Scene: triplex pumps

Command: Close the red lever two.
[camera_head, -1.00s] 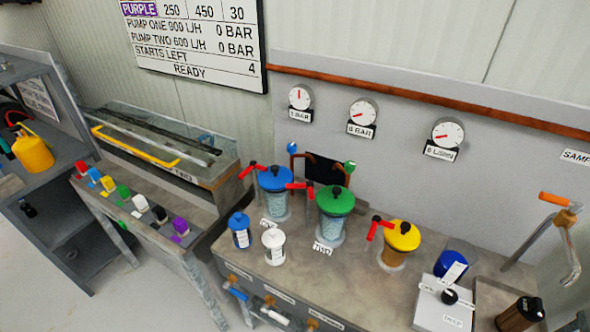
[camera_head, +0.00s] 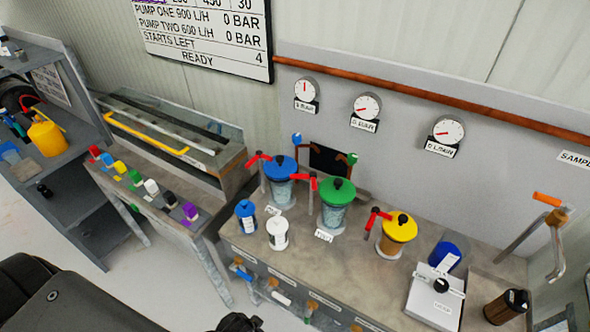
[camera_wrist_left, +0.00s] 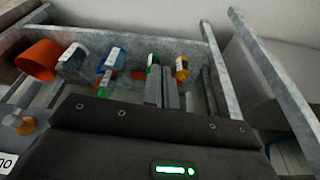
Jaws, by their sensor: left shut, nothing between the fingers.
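Three red levers stand beside the lidded vessels on the bench in the head view: one (camera_head: 259,158) left of the blue-lidded vessel (camera_head: 283,185), one (camera_head: 304,179) left of the green-lidded vessel (camera_head: 335,205), one (camera_head: 376,214) left of the yellow-lidded vessel (camera_head: 398,236). The label by the green-lidded vessel seems to read TWO. My left arm enters the head view at the bottom left, below the bench front. My left gripper's fingers (camera_wrist_left: 161,85) are together and empty in the left wrist view. No lever shows there. My right gripper is out of view.
A blue-lidded jar (camera_head: 246,216) and a white jar (camera_head: 277,233) stand at the bench's front left. A white box with a black knob (camera_head: 441,286) is at the right. Coloured valve handles (camera_head: 281,298) stick out of the bench front. Three gauges (camera_head: 367,108) hang behind.

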